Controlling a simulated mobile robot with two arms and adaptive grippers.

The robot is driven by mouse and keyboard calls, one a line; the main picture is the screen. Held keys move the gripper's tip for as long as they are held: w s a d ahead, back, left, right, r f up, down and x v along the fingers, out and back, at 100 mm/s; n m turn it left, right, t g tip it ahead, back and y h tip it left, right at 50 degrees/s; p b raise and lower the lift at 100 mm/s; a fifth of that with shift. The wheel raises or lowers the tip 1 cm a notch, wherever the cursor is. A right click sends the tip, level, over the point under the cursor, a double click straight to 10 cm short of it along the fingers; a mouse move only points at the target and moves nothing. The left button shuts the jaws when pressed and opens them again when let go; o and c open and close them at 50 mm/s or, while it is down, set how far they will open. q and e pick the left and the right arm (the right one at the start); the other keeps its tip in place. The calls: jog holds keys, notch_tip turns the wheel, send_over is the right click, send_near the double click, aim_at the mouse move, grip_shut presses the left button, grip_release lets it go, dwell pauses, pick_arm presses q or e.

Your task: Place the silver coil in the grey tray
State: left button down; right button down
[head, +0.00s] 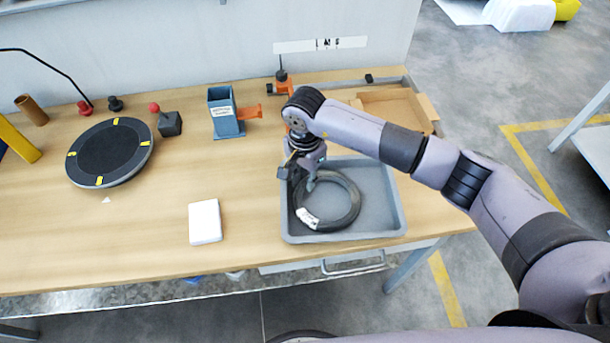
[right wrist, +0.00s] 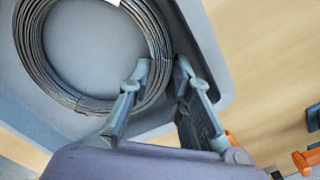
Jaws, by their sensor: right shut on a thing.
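The coil (head: 353,207) is a dark grey ring of wound wire with a white label at its lower left in the head view. It lies inside the grey tray (head: 380,187), toward the left side. My right gripper (head: 304,180) reaches down over the coil's upper left part. In the right wrist view its two fingers (right wrist: 163,68) stand on either side of the coil's strand (right wrist: 90,102), shut on it. The tray floor shows through the middle of the ring. My left gripper is not in view.
Behind the tray lies an open cardboard box (head: 400,105). An orange device (head: 282,85) and a blue holder (head: 222,112) stand at the back. A white block (head: 205,221) lies left of the tray. A black turntable (head: 108,152) is further left. The wooden table between is clear.

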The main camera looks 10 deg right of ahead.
jog(key=c, duration=1.5)
grip_release()
jog(key=shift+o, duration=0.2)
notch_tip(320, 180, up, 12)
jog(key=b, duration=0.3)
jog(key=shift+b, duration=0.4)
